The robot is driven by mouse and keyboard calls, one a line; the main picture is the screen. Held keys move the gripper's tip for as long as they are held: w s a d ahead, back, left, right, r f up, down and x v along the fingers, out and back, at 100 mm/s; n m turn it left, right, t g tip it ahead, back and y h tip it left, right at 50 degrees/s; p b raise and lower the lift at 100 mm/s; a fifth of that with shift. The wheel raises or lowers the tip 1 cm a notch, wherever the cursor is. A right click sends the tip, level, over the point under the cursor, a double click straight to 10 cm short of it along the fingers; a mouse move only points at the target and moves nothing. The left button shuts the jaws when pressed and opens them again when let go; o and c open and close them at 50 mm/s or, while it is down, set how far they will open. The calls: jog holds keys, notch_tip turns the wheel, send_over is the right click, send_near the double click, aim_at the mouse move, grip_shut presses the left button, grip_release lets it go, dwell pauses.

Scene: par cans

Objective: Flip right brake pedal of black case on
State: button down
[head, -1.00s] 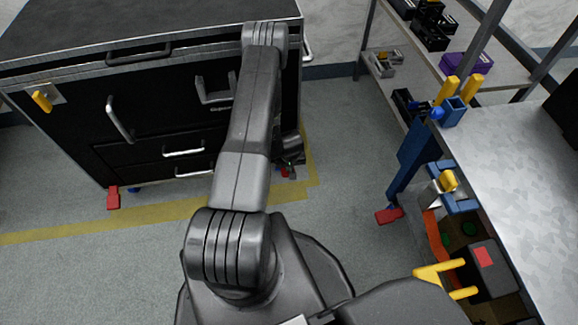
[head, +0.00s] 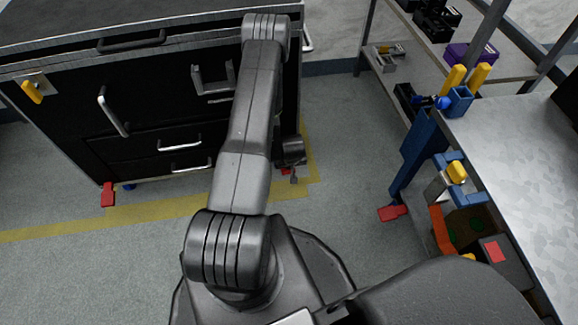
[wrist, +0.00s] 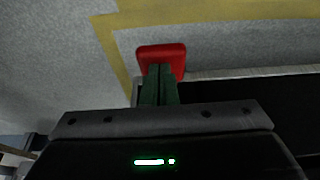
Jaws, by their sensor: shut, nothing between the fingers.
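The black case (head: 60,115) stands at the left in the head view. Its right brake pedal is a small red patch (head: 286,171) at its lower right corner, mostly hidden by my arm. In the wrist view this red pedal (wrist: 162,52) lies directly beyond my fingertips, against the grey floor. My gripper (head: 293,179) is shut and empty, low beside the case. In the wrist view its narrow fingers (wrist: 160,70) overlap the pedal; I cannot tell whether they touch it. The pedal's tilt is unclear.
The case's left brake pedal (head: 107,195) is red, at its lower left corner. A blue-legged workbench (head: 520,150) with another red pedal (head: 393,213) stands at the right, in front of a shelf (head: 455,60). Open floor with a yellow stripe (head: 150,212) lies between.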

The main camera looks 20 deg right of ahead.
jog(key=shift+s+a+f+b, duration=0.1)
jog(key=shift+s+f+b, duration=0.1)
jog(key=shift+f+b, duration=0.35)
jog(key=shift+s+f+b, duration=0.15)
jog(key=shift+f+b, duration=0.2)
jog(key=shift+b, duration=0.25)
jog(key=shift+s+a+f+b, duration=0.1)
jog(key=shift+s+f+b, duration=0.1)
jog(key=shift+f+b, duration=0.4)
jog(key=shift+s+f+b, duration=0.15)
jog(key=shift+f+b, duration=0.3)
jog(key=shift+f, duration=0.1)
